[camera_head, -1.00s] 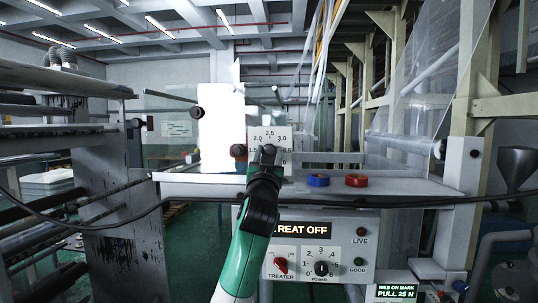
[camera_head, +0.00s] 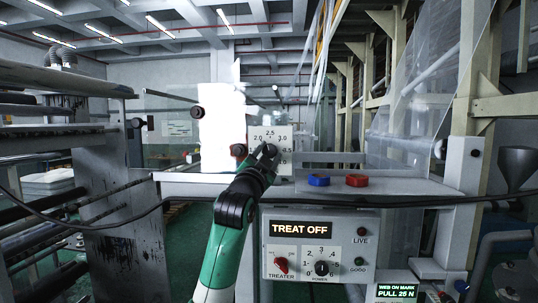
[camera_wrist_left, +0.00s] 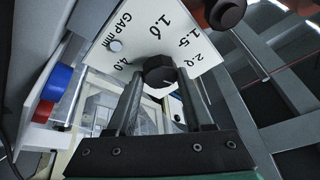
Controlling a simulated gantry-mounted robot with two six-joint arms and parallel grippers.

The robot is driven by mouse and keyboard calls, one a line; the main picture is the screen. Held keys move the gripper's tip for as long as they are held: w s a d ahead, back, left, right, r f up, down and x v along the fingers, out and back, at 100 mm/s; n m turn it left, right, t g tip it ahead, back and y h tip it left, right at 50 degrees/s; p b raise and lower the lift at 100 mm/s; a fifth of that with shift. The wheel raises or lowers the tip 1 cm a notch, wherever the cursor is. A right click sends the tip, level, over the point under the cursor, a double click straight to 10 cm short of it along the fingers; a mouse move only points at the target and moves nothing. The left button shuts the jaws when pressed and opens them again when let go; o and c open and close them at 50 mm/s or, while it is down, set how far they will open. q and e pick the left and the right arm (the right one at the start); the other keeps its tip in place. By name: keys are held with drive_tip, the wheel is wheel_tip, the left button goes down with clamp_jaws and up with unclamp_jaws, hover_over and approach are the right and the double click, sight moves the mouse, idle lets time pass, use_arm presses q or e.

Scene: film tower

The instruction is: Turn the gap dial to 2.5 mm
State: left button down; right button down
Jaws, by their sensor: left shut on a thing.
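The gap dial's white plate (camera_head: 280,131) stands upright above the machine's ledge. It bears numbers, with 2.5 at the top in the head view. My left gripper (camera_head: 267,150) is at the plate and covers its middle and lower left. In the left wrist view the plate (camera_wrist_left: 133,28) is marked "GAP mm". The dark faceted dial knob (camera_wrist_left: 158,70) sits between the fingertips of my left gripper (camera_wrist_left: 160,86), which is shut on it. A small pale mark shows on the knob, but I cannot tell which number it points to. My right gripper is not in view.
A blue knob (camera_head: 318,180) and a red knob (camera_head: 357,180) sit on the ledge right of the plate. A dark round knob (camera_head: 238,150) is just left of it. Below is the treater panel (camera_head: 340,225), reading "TREAT OFF". A dark cable crosses in front.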

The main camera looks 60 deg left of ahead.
use_arm(q)
drive_tip(key=shift+m+t+h, duration=0.3)
drive_tip(key=shift+m+h, duration=0.4)
drive_tip(key=shift+m, duration=1.4)
drive_tip(key=shift+c, duration=1.5)
unclamp_jaws()
